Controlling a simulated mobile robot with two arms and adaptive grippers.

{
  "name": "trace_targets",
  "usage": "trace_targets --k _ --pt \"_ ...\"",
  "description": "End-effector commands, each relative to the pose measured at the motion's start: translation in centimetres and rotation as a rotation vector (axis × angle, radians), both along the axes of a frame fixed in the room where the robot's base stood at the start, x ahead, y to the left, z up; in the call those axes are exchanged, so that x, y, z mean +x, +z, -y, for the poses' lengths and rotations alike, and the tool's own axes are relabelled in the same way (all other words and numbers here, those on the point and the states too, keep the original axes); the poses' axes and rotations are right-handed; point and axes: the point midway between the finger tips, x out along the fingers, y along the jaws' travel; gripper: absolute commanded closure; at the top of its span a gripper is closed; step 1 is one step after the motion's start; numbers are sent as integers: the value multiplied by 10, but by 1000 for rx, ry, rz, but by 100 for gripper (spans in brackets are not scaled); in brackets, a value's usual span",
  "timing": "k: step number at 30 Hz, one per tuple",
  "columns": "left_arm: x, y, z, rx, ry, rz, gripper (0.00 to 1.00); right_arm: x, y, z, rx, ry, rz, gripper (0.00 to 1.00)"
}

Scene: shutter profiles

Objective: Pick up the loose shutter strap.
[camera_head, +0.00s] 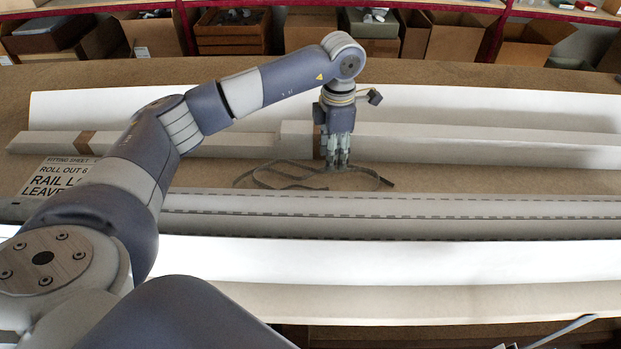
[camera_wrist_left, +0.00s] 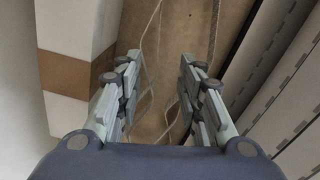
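The loose shutter strap (camera_head: 296,186) is a thin grey-brown band lying in loose loops on the brown table top, in the gap between long pale profiles. In the left wrist view, strands of the strap (camera_wrist_left: 215,35) run away from me beyond and between the fingers. My left gripper (camera_head: 338,163) points down over the strap's middle in the head view, its fingertips close above or at the loops. In the wrist view its two fingers (camera_wrist_left: 160,105) stand apart with nothing clearly held between them. Whether they touch the strap cannot be told. My right gripper is not in view.
A long wrapped profile with a brown band (camera_wrist_left: 75,75) lies close beside the gripper. Slotted grey profiles (camera_head: 450,206) lie on the near side. A printed sheet (camera_head: 55,178) lies at the left. Shelves with cardboard boxes (camera_head: 455,37) stand behind the table.

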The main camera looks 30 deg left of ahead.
Motion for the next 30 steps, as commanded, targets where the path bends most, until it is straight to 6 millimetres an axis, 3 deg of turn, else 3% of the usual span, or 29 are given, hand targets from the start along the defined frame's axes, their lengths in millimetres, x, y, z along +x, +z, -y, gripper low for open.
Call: trace_targets --k 5,12,16,23,27,30 --pt "0 -12 0 -1 0 -2 65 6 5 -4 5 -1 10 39" --pt "2 -47 0 -1 1 -2 65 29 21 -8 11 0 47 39" --pt "3 -58 0 -1 1 0 65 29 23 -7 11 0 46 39" --pt "3 -60 -1 0 0 1 65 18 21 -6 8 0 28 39" --pt "3 -60 0 -1 0 1 97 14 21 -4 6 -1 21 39" --pt "3 -60 0 -1 0 1 100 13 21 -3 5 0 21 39"
